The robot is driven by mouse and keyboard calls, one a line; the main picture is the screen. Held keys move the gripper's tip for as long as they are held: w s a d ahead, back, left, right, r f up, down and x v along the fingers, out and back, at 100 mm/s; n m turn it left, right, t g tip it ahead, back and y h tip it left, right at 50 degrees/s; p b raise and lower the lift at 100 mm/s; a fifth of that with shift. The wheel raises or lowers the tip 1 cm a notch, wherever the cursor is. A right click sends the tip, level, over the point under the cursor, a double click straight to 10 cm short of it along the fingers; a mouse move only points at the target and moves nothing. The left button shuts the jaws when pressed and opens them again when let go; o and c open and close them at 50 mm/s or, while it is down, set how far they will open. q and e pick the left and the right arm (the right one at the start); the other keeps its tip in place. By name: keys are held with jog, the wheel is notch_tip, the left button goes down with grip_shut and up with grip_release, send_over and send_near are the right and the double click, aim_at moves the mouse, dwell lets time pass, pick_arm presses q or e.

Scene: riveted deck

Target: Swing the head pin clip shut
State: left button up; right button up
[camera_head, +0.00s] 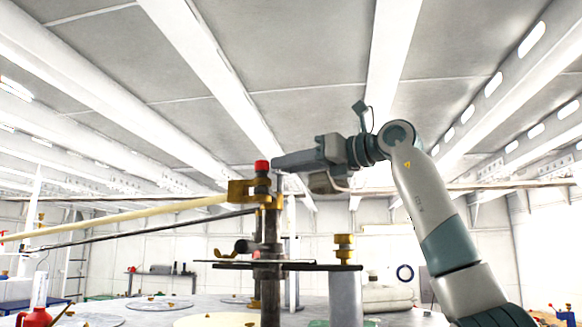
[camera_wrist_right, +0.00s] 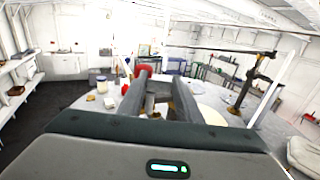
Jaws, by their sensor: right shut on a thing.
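A dark upright post (camera_head: 270,285) carries a brass-coloured bracket (camera_head: 240,192) at its top, with a cream pole running off to the left. The head pin clip (camera_head: 262,166) appears as a small red-capped dark piece standing above the bracket. My right gripper (camera_head: 277,163) comes in level from the right and is shut at this red-capped piece. In the right wrist view, red (camera_wrist_right: 143,68) shows at the tips of my right gripper (camera_wrist_right: 157,76), with brass between and below the fingers. The fingers hide most of the clip, so its angle cannot be told. My left gripper is out of view.
A brass fitting (camera_head: 344,245) stands on a grey post right of the dark post. A red can (camera_head: 38,312) stands at lower left on the pale round deck (camera_head: 215,307). A dark pole runs below the cream one.

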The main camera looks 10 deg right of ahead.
pick_arm(q)
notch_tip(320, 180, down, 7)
jog(key=b, duration=0.7)
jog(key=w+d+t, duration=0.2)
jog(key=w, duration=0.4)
pick_arm(e)
jog(key=m+t+h, duration=0.1)
jog(key=m+h, duration=0.3)
jog(key=h, duration=0.2)
jog(key=s+a+m+t+h, duration=0.1)
jog(key=m+h, duration=0.4)
jog(key=h, duration=0.2)
jog(key=a+m+t+h, duration=0.1)
jog(key=m+h, duration=0.3)
jog(key=h, duration=0.2)
jog(key=shift+s+h+p, duration=0.3)
jog(key=shift+s+p, duration=0.05)
jog(key=shift+p, duration=0.05)
jog(key=o, duration=1)
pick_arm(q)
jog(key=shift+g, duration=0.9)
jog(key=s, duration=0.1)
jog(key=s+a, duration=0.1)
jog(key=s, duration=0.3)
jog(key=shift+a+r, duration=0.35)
pick_arm(e)
jog(key=shift+o, duration=0.2)
jog(key=shift+d, duration=0.15)
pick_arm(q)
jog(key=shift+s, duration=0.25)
